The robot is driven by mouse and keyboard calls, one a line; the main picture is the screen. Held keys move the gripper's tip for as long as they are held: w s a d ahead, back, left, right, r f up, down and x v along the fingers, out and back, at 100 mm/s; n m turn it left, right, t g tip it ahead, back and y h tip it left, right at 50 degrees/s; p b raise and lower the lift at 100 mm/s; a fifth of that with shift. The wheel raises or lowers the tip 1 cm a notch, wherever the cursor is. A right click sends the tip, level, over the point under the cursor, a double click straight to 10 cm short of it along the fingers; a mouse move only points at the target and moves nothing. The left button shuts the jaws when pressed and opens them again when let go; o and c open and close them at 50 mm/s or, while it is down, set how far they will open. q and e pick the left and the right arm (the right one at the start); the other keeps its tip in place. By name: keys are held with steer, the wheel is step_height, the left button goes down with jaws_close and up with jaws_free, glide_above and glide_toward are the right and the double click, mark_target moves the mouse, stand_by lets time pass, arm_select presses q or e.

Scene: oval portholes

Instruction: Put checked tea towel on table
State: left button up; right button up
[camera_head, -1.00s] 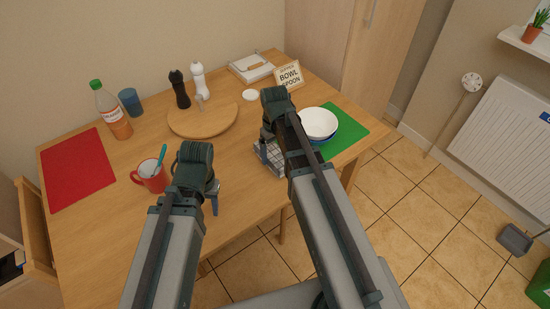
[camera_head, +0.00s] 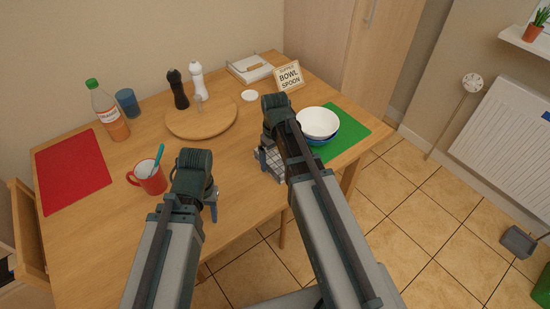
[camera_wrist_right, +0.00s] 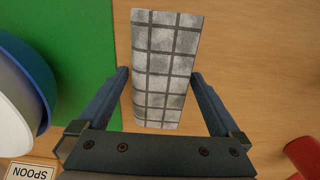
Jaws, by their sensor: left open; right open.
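The checked tea towel (camera_head: 272,162) is grey and white with dark lines, folded into a rectangle. It lies on the wooden table (camera_head: 105,231) near its front edge, partly hidden by my right arm in the head view. In the right wrist view the towel (camera_wrist_right: 166,66) lies between the fingers of my right gripper (camera_wrist_right: 158,82), which is open with a gap on each side. The right gripper (camera_head: 262,158) is over the towel in the head view. My left gripper (camera_head: 212,204) is over the table's front part, right of the red mug, and is open and empty.
A red mug (camera_head: 148,180) with a teal spoon stands beside my left gripper. Stacked bowls (camera_head: 318,124) sit on a green mat (camera_head: 350,132), right of my right gripper. A round board (camera_head: 202,122), shakers, bottle (camera_head: 108,115) and sign (camera_head: 289,77) stand further back.

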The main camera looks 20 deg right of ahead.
mark_target(275, 159)
arm_select(q)
steer(key=shift+r, duration=0.15)
arm_select(e)
steer(key=shift+r, duration=0.15)
step_height(275, 159, up, 12)
steer(key=p, duration=1.2)
arm_select(q)
step_height(275, 159, up, 12)
arm_select(e)
steer(key=s+a+h, duration=0.1)
steer(key=s+a, duration=1.1)
steer(key=s, duration=0.2)
steer(key=shift+a, duration=0.3)
steer(key=shift+s, duration=0.1)
